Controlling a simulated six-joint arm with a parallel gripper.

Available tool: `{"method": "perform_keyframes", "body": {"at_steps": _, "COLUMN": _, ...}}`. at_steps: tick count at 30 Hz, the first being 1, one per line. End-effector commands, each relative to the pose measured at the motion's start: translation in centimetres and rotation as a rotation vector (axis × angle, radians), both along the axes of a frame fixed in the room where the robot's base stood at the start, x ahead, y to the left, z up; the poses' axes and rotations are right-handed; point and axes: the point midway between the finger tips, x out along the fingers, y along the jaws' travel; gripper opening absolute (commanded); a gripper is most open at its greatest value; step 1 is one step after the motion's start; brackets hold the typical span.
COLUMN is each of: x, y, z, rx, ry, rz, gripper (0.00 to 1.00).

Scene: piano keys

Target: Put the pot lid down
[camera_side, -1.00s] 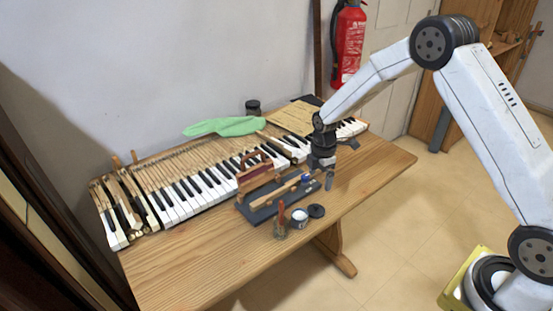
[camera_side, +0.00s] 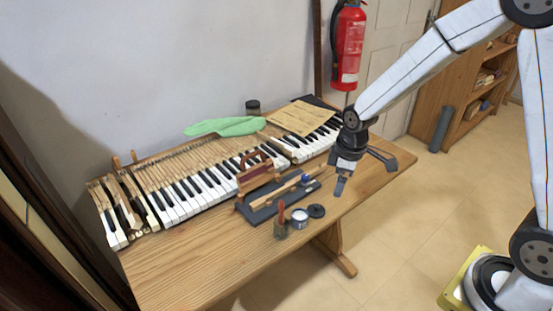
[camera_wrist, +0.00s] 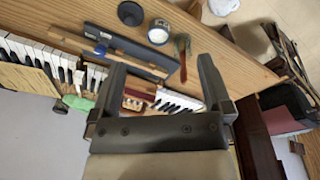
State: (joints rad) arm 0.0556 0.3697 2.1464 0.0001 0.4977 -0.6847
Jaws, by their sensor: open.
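The pot lid (camera_side: 316,211) is a small dark disc lying flat on the wooden table, just right of a small open pot (camera_side: 300,218) with pale contents. In the wrist view the lid (camera_wrist: 130,13) lies at the top, to the upper left of the pot (camera_wrist: 158,32), apart from it. My gripper (camera_side: 361,172) is open and empty above the right part of the table, up and right of the lid. In the wrist view its two fingers (camera_wrist: 161,66) stand wide apart with nothing gripped.
Piano keys (camera_side: 190,200), a green cloth (camera_side: 225,127) and a dark jar (camera_side: 253,107) are behind. The table's right front (camera_side: 345,210) is bare.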

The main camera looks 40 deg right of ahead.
Motion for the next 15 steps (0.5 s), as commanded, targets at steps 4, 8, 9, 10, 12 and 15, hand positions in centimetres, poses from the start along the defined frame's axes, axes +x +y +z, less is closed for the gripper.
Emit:
{"method": "perform_keyframes", "body": {"at_steps": 4, "x": -3.6, "y": 0.9, "z": 1.5, "rx": 0.032, "ry": -0.04, "rz": -0.207, "gripper": 1.0}}
{"method": "perform_keyframes", "body": {"at_steps": 8, "x": -6.6, "y": 1.5, "z": 2.2, "rx": 0.065, "ry": -0.069, "rz": -0.38, "gripper": 1.0}}
{"method": "perform_keyframes", "body": {"at_steps": 9, "x": -7.4, "y": 1.7, "z": 2.3, "rx": 0.075, "ry": -0.077, "rz": -0.426, "gripper": 1.0}}
{"method": "perform_keyframes", "body": {"at_steps": 10, "x": -7.9, "y": 1.8, "z": 2.4, "rx": 0.082, "ry": -0.081, "rz": -0.458, "gripper": 1.0}}
{"method": "perform_keyframes", "body": {"at_steps": 12, "x": -9.0, "y": 1.9, "z": 2.5, "rx": 0.096, "ry": -0.091, "rz": -0.522, "gripper": 1.0}}
{"method": "perform_keyframes", "body": {"at_steps": 15, "x": -10.1, "y": 2.1, "z": 2.5, "rx": 0.11, "ry": -0.098, "rz": -0.583, "gripper": 1.0}}
